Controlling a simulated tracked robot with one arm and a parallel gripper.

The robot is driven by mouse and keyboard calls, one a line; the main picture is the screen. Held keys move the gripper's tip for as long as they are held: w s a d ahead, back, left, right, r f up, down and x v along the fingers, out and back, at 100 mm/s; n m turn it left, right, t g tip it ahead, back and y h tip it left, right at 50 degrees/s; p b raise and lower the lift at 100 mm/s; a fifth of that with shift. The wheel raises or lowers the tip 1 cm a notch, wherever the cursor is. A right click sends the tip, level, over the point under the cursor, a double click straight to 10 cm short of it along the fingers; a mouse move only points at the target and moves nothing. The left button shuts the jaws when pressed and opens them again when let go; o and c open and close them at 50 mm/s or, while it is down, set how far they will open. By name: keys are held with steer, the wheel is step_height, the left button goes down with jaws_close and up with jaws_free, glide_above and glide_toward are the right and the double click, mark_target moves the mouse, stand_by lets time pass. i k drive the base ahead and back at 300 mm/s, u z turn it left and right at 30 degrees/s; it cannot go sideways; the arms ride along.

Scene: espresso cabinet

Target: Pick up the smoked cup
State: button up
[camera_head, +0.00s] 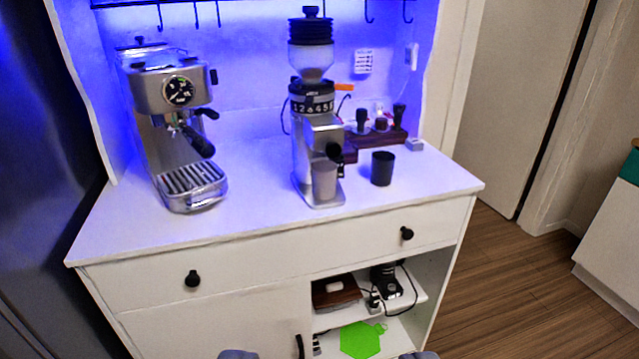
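A dark, nearly black cup (383,169) stands upright on the white countertop, right of the grinder. A grey cup (324,181) stands under the grinder's spout, on its base. I cannot tell for certain which of the two is the smoked cup; the dark one stands free on the counter. My gripper (329,355) shows only as two grey fingertips at the bottom edge. They are wide apart with nothing between them, well in front of and below the cups.
A silver grinder (313,136) stands left of the dark cup. An espresso machine (172,130) stands at the left. A brown wooden stand (389,135) with tools is behind the cup. The counter (420,185) is clear in front and right. An open shelf with a green hexagon (360,341) is below.

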mark_target(324, 181)
steer(key=u, duration=0.05)
steer(key=i, duration=1)
steer(key=z, duration=0.05)
